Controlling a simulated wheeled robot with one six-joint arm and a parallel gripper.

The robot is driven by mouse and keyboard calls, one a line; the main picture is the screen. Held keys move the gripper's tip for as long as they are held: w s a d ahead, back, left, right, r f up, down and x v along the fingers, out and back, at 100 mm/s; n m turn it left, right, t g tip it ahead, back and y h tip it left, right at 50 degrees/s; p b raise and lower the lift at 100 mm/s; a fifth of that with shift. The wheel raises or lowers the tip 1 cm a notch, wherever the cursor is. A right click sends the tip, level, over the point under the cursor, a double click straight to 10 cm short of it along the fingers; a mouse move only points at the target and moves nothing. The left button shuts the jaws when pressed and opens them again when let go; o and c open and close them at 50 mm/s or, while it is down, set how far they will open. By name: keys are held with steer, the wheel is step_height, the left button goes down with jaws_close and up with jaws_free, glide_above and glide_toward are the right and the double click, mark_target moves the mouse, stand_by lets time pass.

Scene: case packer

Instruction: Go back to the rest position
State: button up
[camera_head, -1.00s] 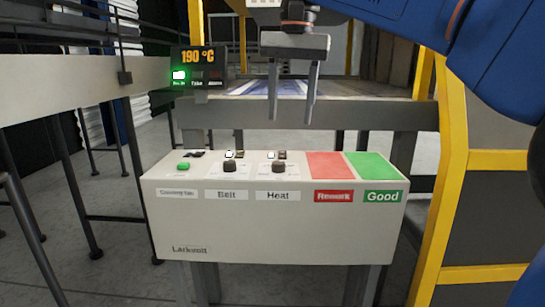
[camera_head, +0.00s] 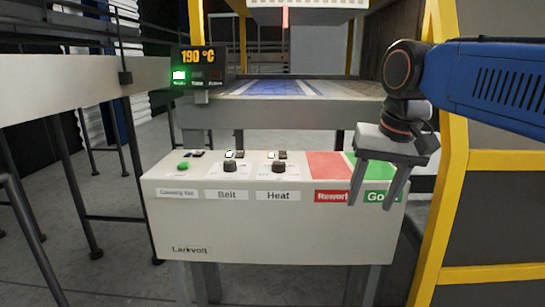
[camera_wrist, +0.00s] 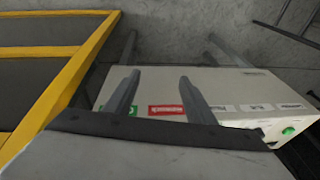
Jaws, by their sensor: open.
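My gripper (camera_head: 377,184) is open and empty in the head view, with its fingers pointing down in front of the right end of the control box (camera_head: 230,228). Its fingers cover part of the Rework and Good labels and of the green pad (camera_head: 375,168). The red pad (camera_head: 327,165) lies just left of it. In the wrist view my two fingers (camera_wrist: 157,92) stand apart, with the box (camera_wrist: 225,88) beyond them and nothing between them but the box's face and red label.
The box carries a green button (camera_head: 183,166), a Belt knob (camera_head: 230,165) and a Heat knob (camera_head: 278,166). A display (camera_head: 198,66) reads 190 °C. A yellow frame (camera_head: 450,200) stands close on the right. A conveyor (camera_head: 290,88) lies behind the box.

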steer(key=s+d+f, duration=0.3)
steer(key=s+f, duration=0.1)
steer(key=f, duration=0.3)
steer(key=s+d+f+n+t, duration=0.1)
steer(key=s+d+f, duration=0.1)
steer(key=s+f, duration=0.2)
steer(key=s+d+f+t, duration=0.1)
steer(key=s+d+f, duration=0.2)
steer(key=f, duration=0.7)
steer(key=shift+s+d+h, duration=0.35)
steer(key=shift+s+h, duration=0.05)
steer(key=shift+s, duration=0.2)
